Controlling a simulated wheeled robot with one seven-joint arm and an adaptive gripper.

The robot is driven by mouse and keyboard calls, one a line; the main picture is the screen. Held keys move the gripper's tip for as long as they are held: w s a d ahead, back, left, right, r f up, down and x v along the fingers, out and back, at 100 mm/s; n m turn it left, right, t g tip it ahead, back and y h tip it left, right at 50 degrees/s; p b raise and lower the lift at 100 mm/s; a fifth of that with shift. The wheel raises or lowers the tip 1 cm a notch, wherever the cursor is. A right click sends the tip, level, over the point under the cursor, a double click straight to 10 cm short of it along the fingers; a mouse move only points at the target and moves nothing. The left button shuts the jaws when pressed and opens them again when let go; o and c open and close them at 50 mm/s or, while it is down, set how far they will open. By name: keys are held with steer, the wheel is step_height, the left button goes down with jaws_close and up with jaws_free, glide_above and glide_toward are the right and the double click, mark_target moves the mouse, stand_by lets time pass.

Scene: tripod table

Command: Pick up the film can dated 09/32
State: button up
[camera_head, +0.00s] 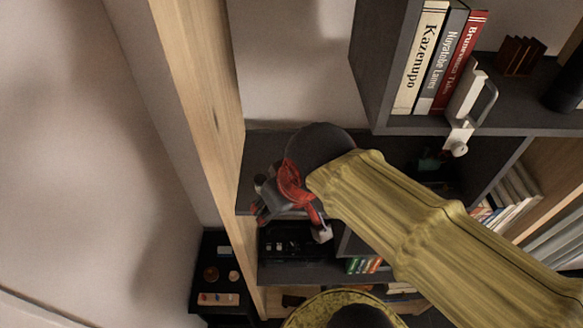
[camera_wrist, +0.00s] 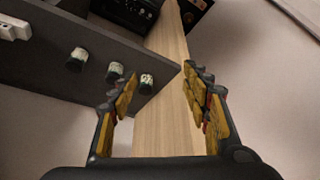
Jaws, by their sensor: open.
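Three small film cans, dark-capped with pale greenish labels, stand on a dark grey shelf (camera_wrist: 45,50) in the wrist view: a left one (camera_wrist: 77,60), a middle one (camera_wrist: 115,70) and a right one (camera_wrist: 146,83) near the shelf's corner. Their dates are too small to read, so I cannot tell which is 09/32. My gripper (camera_wrist: 160,84) is open and empty, with its left finger close to the right can in the picture and its right finger over the wooden panel. In the head view my gripper (camera_head: 291,220) is above the left end of the shelf; I cannot make out the cans there.
A wooden upright (camera_head: 205,75) borders the shelf on the left. Books (camera_head: 420,60) and a white object (camera_head: 465,105) stand on the higher shelf at right. A black device (camera_head: 290,245) sits on a lower shelf. A small black table (camera_head: 218,308) holding small items is at lower left.

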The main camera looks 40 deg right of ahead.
steer(key=w+d+r+g+p, duration=0.1)
steer(key=w+d+r+p, duration=0.2)
steer(key=w, duration=0.1)
steer(key=w+d+f+g, duration=0.1)
steer(key=w+d+f, duration=0.1)
steer(key=w+d+f+g, duration=0.1)
steer(key=w+d+f, duration=0.1)
steer(key=w+d, duration=0.1)
steer(key=w+d+f+g, duration=0.1)
steer(key=w+d, duration=0.1)
steer(key=d, duration=0.1)
steer(key=shift+w+f+g, duration=0.3)
steer(key=shift+f+g, duration=0.1)
steer(key=shift+w+d+f, duration=0.1)
steer(key=shift+d+f, duration=0.15)
steer(key=shift+f, duration=0.05)
steer(key=f, duration=0.3)
steer(key=s+f+p, duration=0.1)
steer(key=f, duration=0.2)
steer(key=shift+s+a+f, duration=0.1)
steer(key=shift+f, duration=0.6)
steer(key=shift+c, duration=1)
steer(key=c, duration=0.8)
